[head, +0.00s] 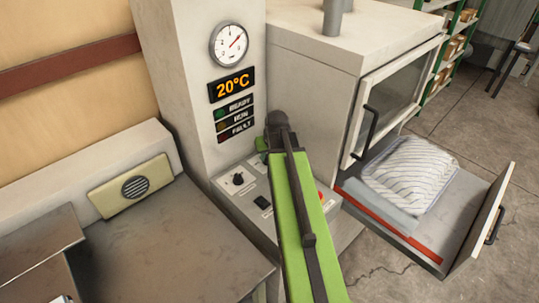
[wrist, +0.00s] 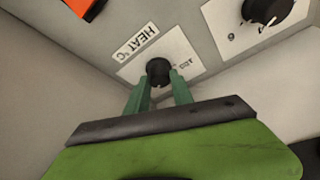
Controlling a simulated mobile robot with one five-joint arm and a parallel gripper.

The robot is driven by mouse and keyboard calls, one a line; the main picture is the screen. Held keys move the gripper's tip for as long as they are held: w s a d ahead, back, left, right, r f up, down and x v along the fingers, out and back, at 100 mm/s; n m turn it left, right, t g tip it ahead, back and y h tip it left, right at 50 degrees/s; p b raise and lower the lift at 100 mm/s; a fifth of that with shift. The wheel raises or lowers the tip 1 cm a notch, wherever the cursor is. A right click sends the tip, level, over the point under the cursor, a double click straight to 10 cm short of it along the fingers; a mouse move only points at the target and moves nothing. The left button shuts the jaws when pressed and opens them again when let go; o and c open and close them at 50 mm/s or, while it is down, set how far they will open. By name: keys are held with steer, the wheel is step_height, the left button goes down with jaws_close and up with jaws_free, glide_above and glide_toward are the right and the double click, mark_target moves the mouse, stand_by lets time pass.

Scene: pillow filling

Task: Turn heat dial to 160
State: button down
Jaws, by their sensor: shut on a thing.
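The heat dial (wrist: 159,71) is a small black knob on a white plate, next to a label reading "HEAT °C" that appears upside down in the wrist view. My gripper (wrist: 160,84) has its two green fingers on either side of this knob, closed on it. The small print on the plate is too blurred to read, and I cannot tell the dial's setting. In the head view my gripper (head: 263,145) is at the back of the control panel (head: 252,212), and my green arm hides the heat dial.
A second black knob (head: 238,179) is on the panel's left; it also shows in the wrist view (wrist: 266,10). A round gauge (head: 229,44) is above the display. To the right, a striped pillow (head: 410,175) lies on an open drawer (head: 470,232) below a glass-fronted chamber (head: 400,90).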

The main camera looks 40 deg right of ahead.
steer(key=shift+m, duration=0.6)
steer(key=c, duration=1.1)
jaws_free()
